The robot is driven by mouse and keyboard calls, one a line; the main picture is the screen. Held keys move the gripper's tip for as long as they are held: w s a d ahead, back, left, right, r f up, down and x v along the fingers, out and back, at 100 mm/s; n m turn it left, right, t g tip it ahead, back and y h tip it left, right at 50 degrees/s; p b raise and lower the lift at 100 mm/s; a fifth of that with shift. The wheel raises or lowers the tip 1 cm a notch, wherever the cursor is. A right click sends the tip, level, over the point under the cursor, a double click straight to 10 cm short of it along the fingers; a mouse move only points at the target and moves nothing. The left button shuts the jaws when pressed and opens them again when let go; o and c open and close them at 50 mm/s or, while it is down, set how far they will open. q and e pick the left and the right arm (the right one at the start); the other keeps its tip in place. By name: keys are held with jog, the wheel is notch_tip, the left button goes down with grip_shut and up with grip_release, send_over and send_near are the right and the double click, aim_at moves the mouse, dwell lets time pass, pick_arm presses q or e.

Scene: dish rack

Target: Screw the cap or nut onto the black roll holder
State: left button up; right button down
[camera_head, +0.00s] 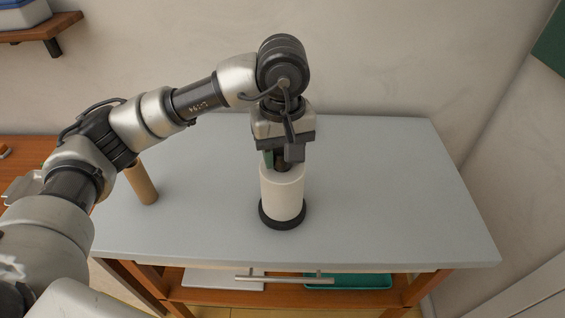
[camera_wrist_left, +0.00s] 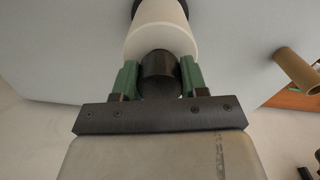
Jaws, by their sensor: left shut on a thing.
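The black roll holder stands upright on the grey table, and its round base (camera_head: 283,219) shows under a white paper roll (camera_head: 282,192). The roll also shows in the left wrist view (camera_wrist_left: 160,33). My left gripper (camera_head: 281,162) is above the top of the roll, pointing down. In the left wrist view its green fingers (camera_wrist_left: 160,80) are shut on a dark round cap (camera_wrist_left: 159,75) at the top of the roll. The holder's post is hidden, so I cannot tell how the cap sits on it. My right gripper is not in view.
A brown cardboard tube (camera_head: 141,184) stands to the left of the roll, partly behind my left arm. The table top (camera_head: 400,190) is clear on the right. A teal tray (camera_head: 348,281) lies on the shelf below. A wall is behind the table.

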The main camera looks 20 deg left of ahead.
pick_arm(q)
jog(key=shift+m, duration=0.3)
jog(key=m+b, duration=0.1)
jog(key=b, duration=0.1)
jog(key=m+b, duration=0.1)
jog(key=m, duration=0.1)
jog(key=shift+f+b, duration=0.35)
jog(key=shift+r+m, duration=0.15)
jog(key=shift+m, duration=0.45)
jog(key=shift+r, duration=0.15)
jog(key=shift+f+m+b, duration=0.3)
jog(key=shift+m+b, duration=0.9)
jog(key=shift+b, duration=0.05)
jog(key=shift+r+m+b, duration=0.1)
jog(key=shift+m+b, duration=0.2)
jog(key=shift+m, duration=0.3)
jog(key=shift+r+m, duration=0.2)
jog(key=shift+m, duration=0.5)
